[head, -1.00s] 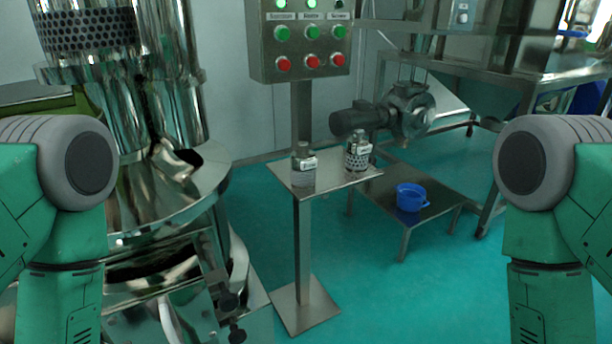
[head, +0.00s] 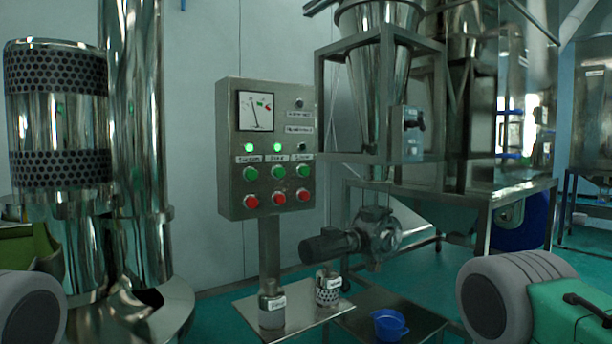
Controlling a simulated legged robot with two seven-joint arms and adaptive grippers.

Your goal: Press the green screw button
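The grey control box (head: 226,150) stands on a post left of the middle in the head view. It carries a row of green buttons: left (head: 250,174), middle (head: 278,172) and right (head: 303,171). Small labels sit above them, too blurred to tell surely which one is the screw button. Above the labels, the left lamp (head: 248,147) and middle lamp (head: 278,147) glow green, while the right lamp (head: 302,147) is dark. Red buttons sit below the green ones. Neither gripper is in view; only parts of my arms show at the lower corners.
A shelf (head: 300,316) below the box holds two labelled jars, the left (head: 271,305) and the right (head: 328,289). A blue cup (head: 388,326) is at right. The steel sieve machine (head: 60,130) stands left. A motor (head: 335,245) and a hopper frame (head: 382,160) stand right.

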